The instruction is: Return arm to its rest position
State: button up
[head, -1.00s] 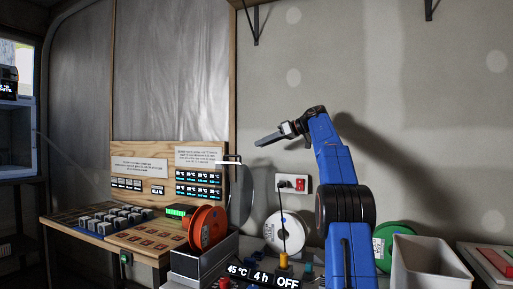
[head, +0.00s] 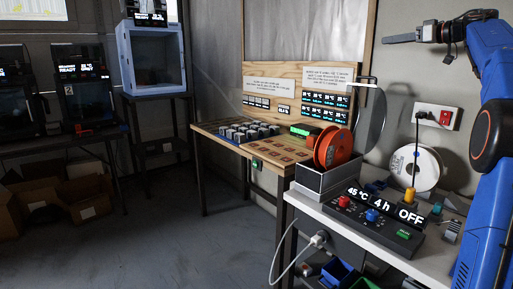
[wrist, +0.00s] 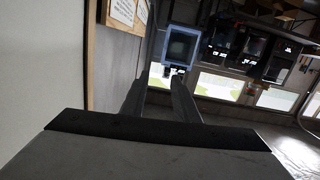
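My gripper (head: 398,38) is at the upper right of the head view, in front of the grey wall and pointing left. It is high above the benches and clear of them. My blue arm rises along the right edge. In the wrist view my gripper (wrist: 158,92) shows two dark fingers with a gap between them and nothing held. Beyond the fingers is the room, with a blue-framed box (wrist: 178,48).
A control box (head: 375,222) reading 45 °C, 4 h and OFF sits on the right bench, beside an orange-red spool (head: 334,148) and a white spool (head: 428,167). A wooden table (head: 205,128) holds small grey blocks. The floor (head: 190,240) at left centre is clear.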

jog(key=s+a+r+m+t+h, duration=0.6)
jog(key=s+a+r+t+h, duration=0.1)
jog(key=s+t, duration=0.1)
jog(key=s+a+f+m+g+h, duration=0.1)
jog(key=s+f+m+g+h, duration=0.15)
jog(key=s+f, duration=0.65)
jog(key=s+a+f+m+g+h, duration=0.15)
jog(key=s+f+g, duration=0.3)
jog(key=f, duration=0.85)
jog(key=s+a+f+m+g+h, duration=0.1)
jog(key=s+a+f+g+h, duration=0.15)
jog(key=s+f, duration=0.65)
jog(key=s+a+f+n+g+y, duration=0.1)
jog(key=s+a+f+g, duration=0.1)
jog(key=s+f, duration=0.6)
jog(key=s+a+f+n+g+y, duration=0.1)
jog(key=s+a+f+g, duration=0.2)
jog(key=f, duration=1)
jog(key=s+a+f+n+g+y, duration=0.1)
jog(key=s+a+f, duration=0.4)
jog(key=s+f, duration=0.5)
jog(key=s+g+y, duration=0.1)
jog(key=s, duration=0.2)
jog(key=shift+a+f, duration=0.25)
jog(key=shift+a, duration=0.1)
